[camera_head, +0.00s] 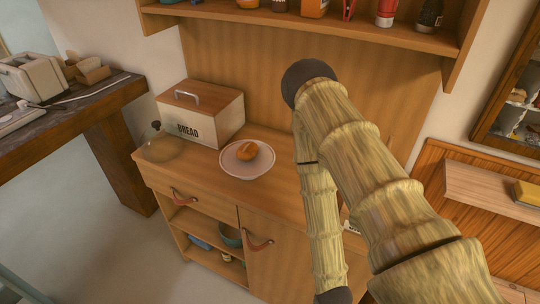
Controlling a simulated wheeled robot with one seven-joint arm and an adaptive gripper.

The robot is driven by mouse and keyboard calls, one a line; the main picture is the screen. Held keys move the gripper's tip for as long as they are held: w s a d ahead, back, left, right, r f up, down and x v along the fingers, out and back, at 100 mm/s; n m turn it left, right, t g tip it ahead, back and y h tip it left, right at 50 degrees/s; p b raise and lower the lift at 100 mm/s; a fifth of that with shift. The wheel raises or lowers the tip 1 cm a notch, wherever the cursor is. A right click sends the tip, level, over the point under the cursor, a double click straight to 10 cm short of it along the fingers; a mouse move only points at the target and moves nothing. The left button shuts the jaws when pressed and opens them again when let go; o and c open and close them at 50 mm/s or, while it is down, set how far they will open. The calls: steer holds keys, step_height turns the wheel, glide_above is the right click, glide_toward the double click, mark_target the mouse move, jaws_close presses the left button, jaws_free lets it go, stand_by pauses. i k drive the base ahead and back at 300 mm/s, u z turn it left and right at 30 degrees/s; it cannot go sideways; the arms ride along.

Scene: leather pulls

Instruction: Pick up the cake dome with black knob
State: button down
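The cake dome (162,150) is clear glass with a small black knob on top. It stands upright at the left front corner of the wooden cabinet top, in front of the bread box, and its outline is faint. My arm crosses the right half of the view, well to the right of the dome. My gripper cannot be seen. Nothing touches the dome from my side.
A wooden bread box (203,112) stands behind the dome. A shelf (330,27) with bottles hangs above. Open floor (120,245) lies at the left front.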

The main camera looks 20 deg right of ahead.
mark_target(161, 143)
steer(key=z, duration=0.35)
steer(key=k, duration=1.25)
steer(key=u, duration=1)
steer(key=i, duration=0.7)
steer(key=u, duration=0.9)
steer(key=i, duration=0.9)
steer(key=z, duration=0.7)
steer(key=i, duration=0.7)
steer(key=z, duration=0.6)
